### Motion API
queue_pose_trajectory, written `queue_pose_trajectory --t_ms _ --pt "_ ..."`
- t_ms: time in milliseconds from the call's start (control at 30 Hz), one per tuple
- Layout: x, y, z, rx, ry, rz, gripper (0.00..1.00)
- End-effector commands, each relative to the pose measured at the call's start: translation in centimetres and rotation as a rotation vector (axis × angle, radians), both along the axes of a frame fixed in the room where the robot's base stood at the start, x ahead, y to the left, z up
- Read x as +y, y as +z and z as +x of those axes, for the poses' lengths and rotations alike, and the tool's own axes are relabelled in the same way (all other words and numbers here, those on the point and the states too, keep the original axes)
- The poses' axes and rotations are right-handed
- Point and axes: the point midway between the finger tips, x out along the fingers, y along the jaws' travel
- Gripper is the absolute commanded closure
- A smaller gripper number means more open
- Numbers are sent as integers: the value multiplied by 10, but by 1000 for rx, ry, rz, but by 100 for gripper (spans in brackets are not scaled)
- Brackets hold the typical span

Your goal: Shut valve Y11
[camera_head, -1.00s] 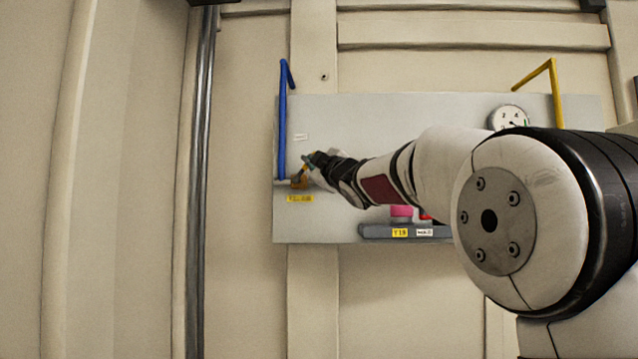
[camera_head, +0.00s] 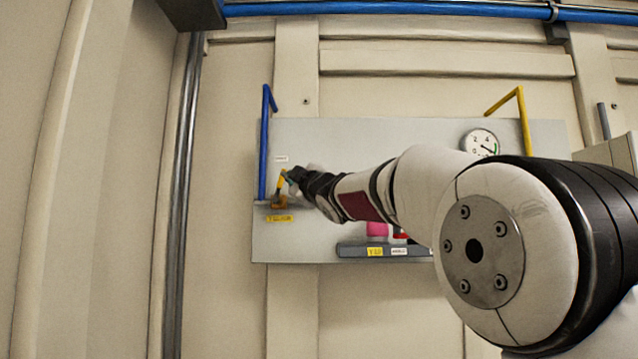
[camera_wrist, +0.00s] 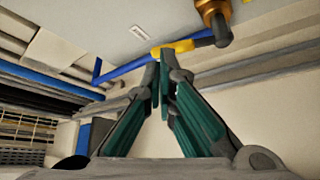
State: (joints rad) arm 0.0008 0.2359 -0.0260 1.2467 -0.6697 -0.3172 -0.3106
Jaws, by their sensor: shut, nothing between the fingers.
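A small brass valve (camera_head: 279,201) with a yellow lever (camera_head: 281,182) sits at the left of a grey wall panel, at the foot of a blue pipe. A yellow label (camera_head: 280,218) is below it; its text is too blurred to read. In the head view the lever points up, slightly tilted. In the wrist view the brass body (camera_wrist: 213,12) is at the top and the yellow lever (camera_wrist: 172,48) reaches left from it. My gripper (camera_wrist: 158,62) is shut and empty, its tips at the lever's free end; I cannot tell whether they touch.
The blue pipe (camera_head: 265,145) rises just left of the valve. A dark shelf (camera_head: 355,250) with pink and red knobs and labels is lower right. A gauge (camera_head: 481,143) and yellow pipe (camera_head: 522,115) are at the panel's right. My arm covers part of the panel.

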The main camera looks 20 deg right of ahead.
Motion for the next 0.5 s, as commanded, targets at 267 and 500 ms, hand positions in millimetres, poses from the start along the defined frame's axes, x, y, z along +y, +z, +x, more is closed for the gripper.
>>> queue_pose_trajectory --t_ms 267,500 --pt "-7 -6 -26 1 -1 0 100" --pt "-16 -10 -62 -1 -1 -2 100"
